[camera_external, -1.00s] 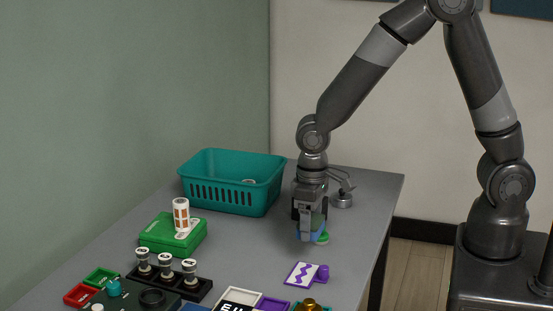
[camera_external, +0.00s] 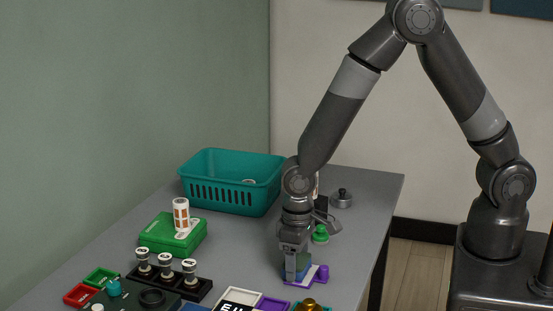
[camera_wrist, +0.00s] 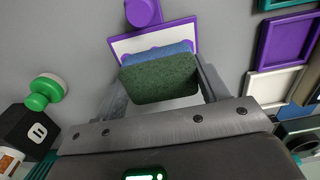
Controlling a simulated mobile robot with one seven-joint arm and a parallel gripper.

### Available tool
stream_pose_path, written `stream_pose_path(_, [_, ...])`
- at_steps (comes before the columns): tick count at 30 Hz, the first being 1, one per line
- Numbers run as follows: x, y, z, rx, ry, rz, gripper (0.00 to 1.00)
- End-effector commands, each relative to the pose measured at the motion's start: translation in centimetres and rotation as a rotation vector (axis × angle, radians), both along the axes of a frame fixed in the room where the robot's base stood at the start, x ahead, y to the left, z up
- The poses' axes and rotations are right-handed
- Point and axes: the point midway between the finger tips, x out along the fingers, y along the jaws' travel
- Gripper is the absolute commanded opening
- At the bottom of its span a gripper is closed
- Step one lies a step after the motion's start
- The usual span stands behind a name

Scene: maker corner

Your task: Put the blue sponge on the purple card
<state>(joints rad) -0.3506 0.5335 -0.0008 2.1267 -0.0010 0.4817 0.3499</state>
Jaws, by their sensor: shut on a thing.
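The blue sponge (camera_wrist: 160,54) has a dark green scouring side and sits between the two fingers of my gripper (camera_wrist: 158,84) in the wrist view. My gripper is shut on it. In the external view the sponge (camera_external: 302,262) is partly hidden by my gripper (camera_external: 293,268). The purple card (camera_wrist: 114,44), white with a purple border and purple marks, lies on the table just beyond and partly under the sponge. Its near part is hidden by the sponge. It also shows in the external view (camera_external: 313,279). I cannot tell whether the sponge touches the card.
A purple knob-like piece (camera_wrist: 142,12) is at the card's far edge. A green knob (camera_external: 320,234) stands behind my gripper. A teal basket (camera_external: 232,184) and green box (camera_external: 172,236) are to the left. Coloured trays (camera_external: 273,303) lie at the front.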

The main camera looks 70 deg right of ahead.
Motion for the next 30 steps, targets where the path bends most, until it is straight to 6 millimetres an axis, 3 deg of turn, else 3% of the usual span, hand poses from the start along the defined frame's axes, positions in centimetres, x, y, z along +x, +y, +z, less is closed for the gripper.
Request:
stream_pose_path(3, [0.0, 0.0, -0.3, 0.0, 0.0, 0.0, 0.46])
stream_pose_path(4, [0.0, 0.0, -0.3, 0.0, 0.0, 0.0, 0.68])
stream_pose_path(11, [0.0, 0.0, -0.2, 0.0, 0.0, 0.0, 0.87])
stream_pose_path(22, [0.0, 0.0, 0.4, 0.001, -0.002, 0.0, 0.89])
stream_pose_path(30, [0.1, 0.0, 5.0, 0.002, -0.005, 0.0, 0.89])
